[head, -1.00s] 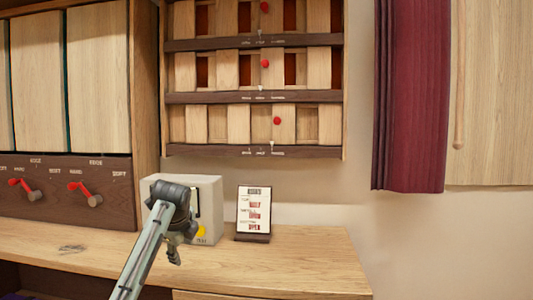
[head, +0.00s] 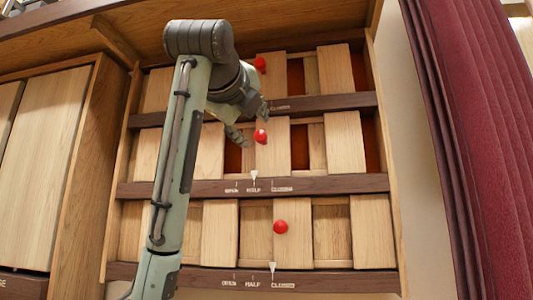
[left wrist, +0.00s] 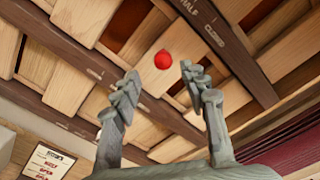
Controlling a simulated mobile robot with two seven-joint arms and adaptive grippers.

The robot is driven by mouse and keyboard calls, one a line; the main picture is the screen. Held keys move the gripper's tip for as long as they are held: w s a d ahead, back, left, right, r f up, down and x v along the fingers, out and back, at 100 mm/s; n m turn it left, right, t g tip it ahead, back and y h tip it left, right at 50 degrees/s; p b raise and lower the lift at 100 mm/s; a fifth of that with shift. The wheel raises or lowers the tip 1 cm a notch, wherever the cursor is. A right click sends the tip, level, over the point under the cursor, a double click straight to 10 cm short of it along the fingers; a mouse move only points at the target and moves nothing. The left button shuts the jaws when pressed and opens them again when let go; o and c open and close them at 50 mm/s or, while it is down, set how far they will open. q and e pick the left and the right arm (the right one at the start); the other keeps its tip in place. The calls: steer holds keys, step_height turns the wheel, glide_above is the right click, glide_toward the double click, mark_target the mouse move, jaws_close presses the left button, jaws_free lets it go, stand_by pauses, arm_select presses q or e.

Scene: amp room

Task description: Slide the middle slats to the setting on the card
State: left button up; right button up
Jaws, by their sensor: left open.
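The middle slats (head: 290,150) have a red knob (head: 261,137), and their white pointer (head: 254,175) stands at the HALF mark. My left gripper (head: 250,122) is open close to this knob, with its fingers above and below on the left side. In the left wrist view a red knob (left wrist: 163,60), seemingly the same one, shows between and just beyond the open fingertips (left wrist: 159,75); I see no clear contact. The setting card (left wrist: 48,162) is at the lower left of the left wrist view, its small red words hard to read. My right gripper is out of view.
The bottom slats have a red knob (head: 280,227) and a pointer (head: 272,267) at CLOSED. A wooden side wall (head: 75,180) stands left, a maroon curtain (head: 455,140) right.

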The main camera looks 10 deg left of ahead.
mark_target(258, 134)
arm_select(q)
steer(key=shift+w+d+r, duration=0.15)
steer(key=shift+w+r, duration=0.05)
steer(key=shift+r, duration=0.05)
steer(key=shift+w+p, duration=0.65)
steer(key=shift+w, duration=2.75)
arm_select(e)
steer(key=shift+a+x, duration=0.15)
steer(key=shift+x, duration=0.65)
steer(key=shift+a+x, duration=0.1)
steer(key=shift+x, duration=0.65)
arm_select(q)
steer(key=shift+c, duration=0.2)
jaws_close()
